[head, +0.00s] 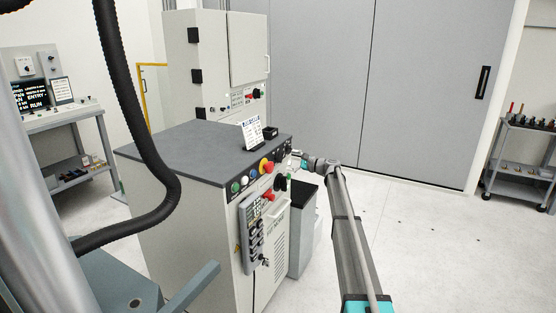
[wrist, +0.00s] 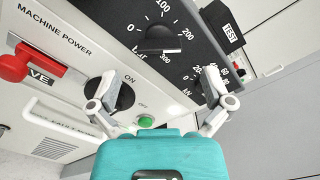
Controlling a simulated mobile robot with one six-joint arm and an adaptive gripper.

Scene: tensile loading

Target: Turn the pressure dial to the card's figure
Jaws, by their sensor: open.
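The pressure dial (wrist: 158,39) is a black knob on a dark panel, with a white scale from 0 to 300 bar around it. Its grip bar lies roughly crosswise in the wrist view; I cannot tell its exact reading. My gripper (wrist: 162,78) is open and empty, its fingertips apart and short of the dial, which lies beyond the gap between them. In the head view my gripper (head: 303,158) is at the console's right front edge. The white card (head: 251,134) stands tilted on the console top; its figure is too small to read.
A second dial, marked in kN, is partly hidden by the right finger. The black machine power switch (wrist: 120,95) is behind the left finger. A green button (wrist: 146,121) and a red handle (wrist: 12,67) are nearby. A hand pendant (head: 254,234) hangs on the console (head: 200,149).

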